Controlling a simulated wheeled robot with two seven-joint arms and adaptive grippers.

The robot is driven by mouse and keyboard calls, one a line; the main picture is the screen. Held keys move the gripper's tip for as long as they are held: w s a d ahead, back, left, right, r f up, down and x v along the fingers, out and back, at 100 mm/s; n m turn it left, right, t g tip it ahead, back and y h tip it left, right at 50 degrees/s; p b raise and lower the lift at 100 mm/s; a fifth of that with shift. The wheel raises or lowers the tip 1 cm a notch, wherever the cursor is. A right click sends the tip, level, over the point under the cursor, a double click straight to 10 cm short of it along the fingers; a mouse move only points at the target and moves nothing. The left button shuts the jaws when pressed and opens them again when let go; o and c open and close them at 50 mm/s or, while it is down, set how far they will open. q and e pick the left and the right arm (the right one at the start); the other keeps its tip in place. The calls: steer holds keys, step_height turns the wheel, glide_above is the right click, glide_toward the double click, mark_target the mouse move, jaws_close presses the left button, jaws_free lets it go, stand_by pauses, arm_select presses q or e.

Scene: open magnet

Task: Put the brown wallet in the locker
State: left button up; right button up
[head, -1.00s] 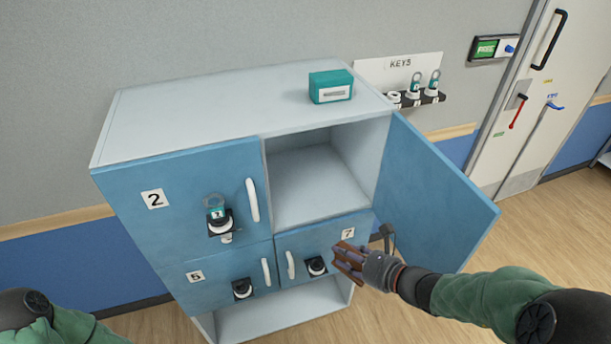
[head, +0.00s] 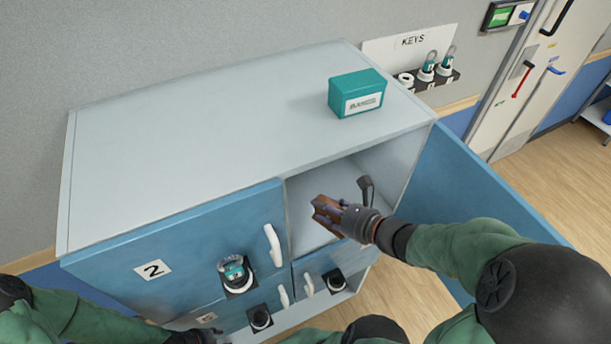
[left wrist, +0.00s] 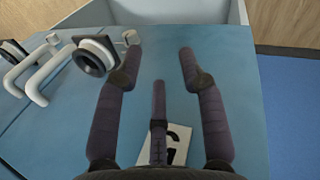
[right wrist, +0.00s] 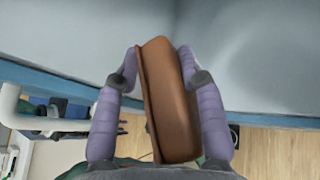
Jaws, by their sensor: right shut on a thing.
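The brown wallet (head: 322,210) is in my right gripper (head: 330,216), in front of the open upper-right compartment (head: 310,185) of the locker (head: 190,150). In the right wrist view the wallet (right wrist: 172,105) stands on edge between the two fingers, with the pale compartment interior ahead of it. The locker's blue door (head: 480,190) is swung open to the right. In the left wrist view my left gripper (left wrist: 160,55) is open and empty, with its fingers apart before a blue locker door with a number label (left wrist: 172,145). It is barely seen in the head view.
A teal box (head: 357,94) stands on the locker top. A shut door labelled 2 (head: 152,269) carries a lock (head: 235,273) and a white handle (head: 273,245). A key rack (head: 430,75) hangs on the wall behind. The visible compartment interior is empty.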

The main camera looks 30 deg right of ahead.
steer(key=w+d+f, duration=0.2)
steer(key=w+f, duration=0.1)
steer(key=w+d+f+b, duration=0.1)
steer(key=w+d+f, duration=0.2)
steer(key=w, duration=0.1)
steer(key=w+d+f+b, duration=0.1)
steer(key=w+d+f, duration=0.2)
steer(key=w+f, duration=0.1)
steer(key=shift+w, duration=0.25)
steer(key=shift+f+b, duration=0.4)
steer(key=shift+f, duration=1.05)
steer(key=shift+f, duration=0.15)
steer(key=o, duration=1.2)
